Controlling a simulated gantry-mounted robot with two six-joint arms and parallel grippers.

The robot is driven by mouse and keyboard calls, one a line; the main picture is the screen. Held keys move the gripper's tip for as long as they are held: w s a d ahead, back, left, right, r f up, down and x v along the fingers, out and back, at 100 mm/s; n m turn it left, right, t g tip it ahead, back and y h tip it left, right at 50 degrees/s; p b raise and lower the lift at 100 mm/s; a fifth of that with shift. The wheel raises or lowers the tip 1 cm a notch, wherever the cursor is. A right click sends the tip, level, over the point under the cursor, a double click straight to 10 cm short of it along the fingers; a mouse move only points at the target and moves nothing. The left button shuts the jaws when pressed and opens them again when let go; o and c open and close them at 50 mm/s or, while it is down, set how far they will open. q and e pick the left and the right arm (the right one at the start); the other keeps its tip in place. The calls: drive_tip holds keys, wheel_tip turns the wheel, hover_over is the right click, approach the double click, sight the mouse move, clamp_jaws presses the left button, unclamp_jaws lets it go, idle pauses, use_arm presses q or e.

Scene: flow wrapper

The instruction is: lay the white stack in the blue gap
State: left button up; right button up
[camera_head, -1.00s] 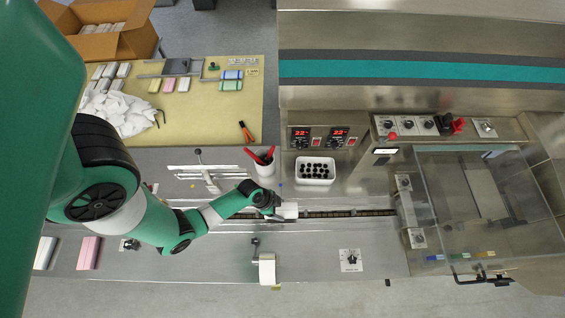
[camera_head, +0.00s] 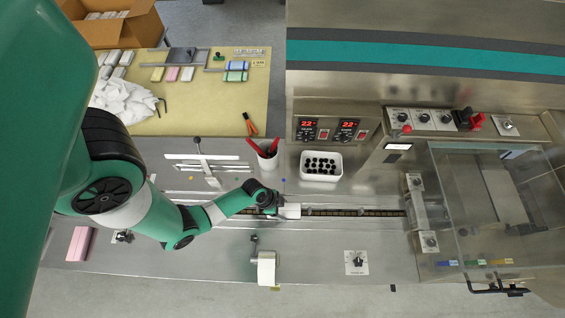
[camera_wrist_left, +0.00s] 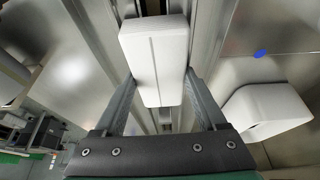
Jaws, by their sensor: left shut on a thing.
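The white stack (camera_head: 291,211) is a pale oblong block, held between the fingers of my left gripper (camera_head: 272,207). In the left wrist view the stack (camera_wrist_left: 155,60) stands out between both fingers of the gripper (camera_wrist_left: 165,105), over the long metal channel. In the head view the channel (camera_head: 350,212) runs right from the stack toward the machine. A blue dot (camera_head: 284,180) marks the steel deck beside the channel, level with the stack; it also shows in the left wrist view (camera_wrist_left: 261,54). Whether the stack touches the channel floor is hidden. My right gripper is not in view.
A cup with red-handled tools (camera_head: 267,160) and a white bin of dark pieces (camera_head: 320,166) stand behind the channel. A white block on a lever (camera_head: 266,268) is in front. A pink stack (camera_head: 80,243) lies at the left. A clear cover (camera_head: 490,205) is at the right.

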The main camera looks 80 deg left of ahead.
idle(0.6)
use_arm(q)
drive_tip(key=o, duration=1.3)
drive_tip(key=shift+c, duration=0.2)
drive_tip(key=p+v, duration=1.1)
drive_tip(key=shift+r, duration=0.3)
drive_tip(key=shift+s, duration=0.15)
